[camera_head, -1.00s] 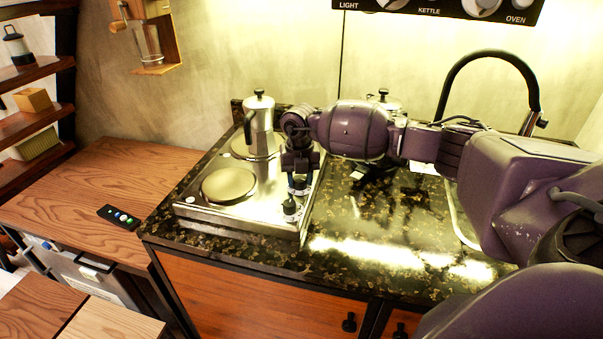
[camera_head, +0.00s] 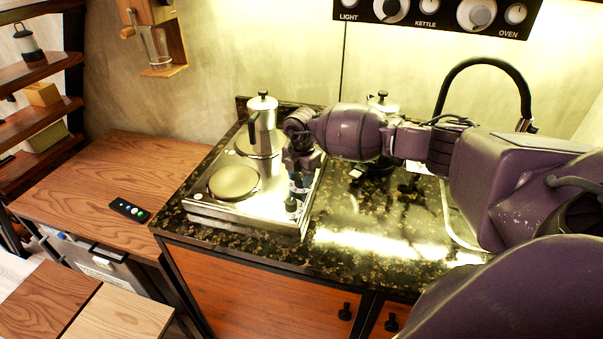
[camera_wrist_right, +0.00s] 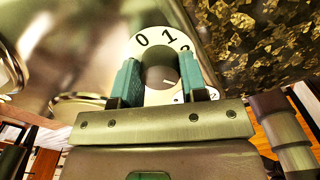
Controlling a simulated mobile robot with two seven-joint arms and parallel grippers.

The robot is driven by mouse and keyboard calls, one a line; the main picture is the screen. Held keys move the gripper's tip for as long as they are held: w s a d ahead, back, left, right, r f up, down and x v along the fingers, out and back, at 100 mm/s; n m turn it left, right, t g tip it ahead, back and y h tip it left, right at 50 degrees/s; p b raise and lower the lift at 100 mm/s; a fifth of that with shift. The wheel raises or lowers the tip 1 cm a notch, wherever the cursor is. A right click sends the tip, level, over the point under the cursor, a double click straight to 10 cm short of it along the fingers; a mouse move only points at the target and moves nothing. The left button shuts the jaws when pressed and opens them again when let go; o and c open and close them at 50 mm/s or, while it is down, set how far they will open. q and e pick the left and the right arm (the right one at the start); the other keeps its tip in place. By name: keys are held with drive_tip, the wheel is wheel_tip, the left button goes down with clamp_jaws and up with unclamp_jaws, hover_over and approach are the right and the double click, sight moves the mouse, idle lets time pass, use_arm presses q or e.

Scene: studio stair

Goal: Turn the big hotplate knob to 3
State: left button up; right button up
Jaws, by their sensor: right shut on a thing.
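The hotplate (camera_head: 197,206) is a silver unit with two round plates at the back left of the dark stone counter. My right gripper (camera_head: 297,182) reaches down over its right side. In the right wrist view, its two teal fingers (camera_wrist_right: 159,80) are shut on a dark grey knob (camera_wrist_right: 158,74), one on each side. A white dial ring around the knob shows 0, 1 and part of a further number; the rest is hidden by the fingers. In the head view a dark knob (camera_head: 291,204) shows just in front of the gripper. My left gripper is out of view.
A moka pot (camera_head: 263,117) stands on the rear plate. A kettle-like pot (camera_head: 382,103) is behind my right arm. A black tap (camera_head: 487,64) rises at the back right. A remote (camera_head: 129,210) lies on the wooden surface at left. The front right counter is clear.

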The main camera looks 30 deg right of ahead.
sight(300, 177)
drive_tip(key=shift+m, duration=0.3)
drive_tip(key=o, duration=0.9)
wheel_tip(300, 177, up, 11)
drive_tip(key=shift+f, duration=0.1)
drive_tip(key=shift+a, duration=0.1)
idle(0.8)
